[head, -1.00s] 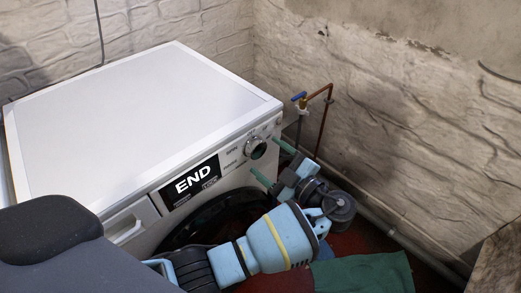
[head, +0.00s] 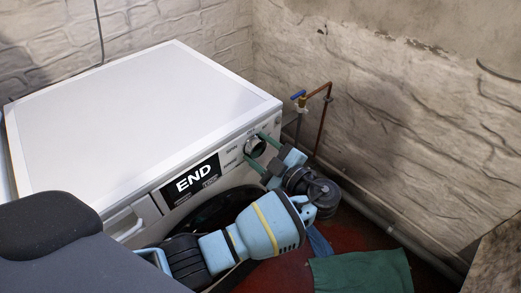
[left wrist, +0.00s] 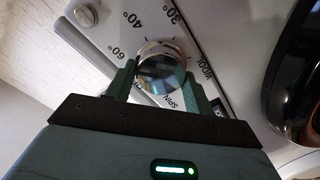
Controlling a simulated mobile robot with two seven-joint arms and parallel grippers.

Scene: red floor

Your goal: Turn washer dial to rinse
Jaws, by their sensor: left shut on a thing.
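The white washer (head: 140,110) stands against the wall, its display (head: 190,182) reading "END". Its round silver dial (head: 255,147) is on the upper right of the front panel. My left gripper (head: 256,150) is at the dial, with one green finger on each side, shut on it. In the left wrist view the dial (left wrist: 161,68) sits between the fingertips, with labels such as 30°, 40°, 60°, WOOL and SPIN around it. A rinse label cannot be made out. My right gripper is not in view.
The dark round door (head: 222,208) is below the panel, partly behind my left arm. A copper pipe with a blue valve (head: 299,96) is on the right wall. A green cloth (head: 362,273) lies on the red floor. A grey pipe runs along the wall's foot.

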